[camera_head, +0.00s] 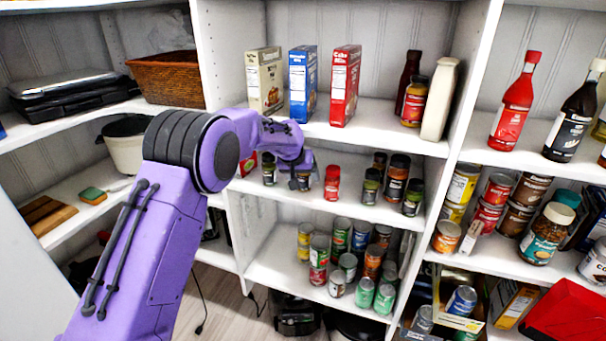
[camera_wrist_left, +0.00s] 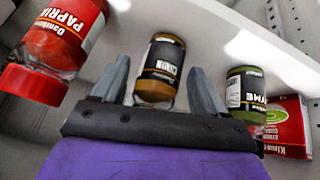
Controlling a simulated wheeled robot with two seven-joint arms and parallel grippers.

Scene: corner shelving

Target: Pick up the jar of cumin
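The cumin jar (camera_wrist_left: 160,72), with a black label and brown-yellow contents, stands on the middle shelf. In the wrist view it is between the two spread fingers of my left gripper (camera_wrist_left: 157,76), with gaps visible on both sides. In the head view my left gripper (camera_head: 301,178) is at that shelf and mostly hides the jar. The left gripper is open. My right gripper is in neither view.
A red-lidded paprika jar (camera_wrist_left: 58,45) and a thyme jar (camera_wrist_left: 244,92) stand close on either side. A red box (camera_wrist_left: 288,126) is beyond the thyme.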

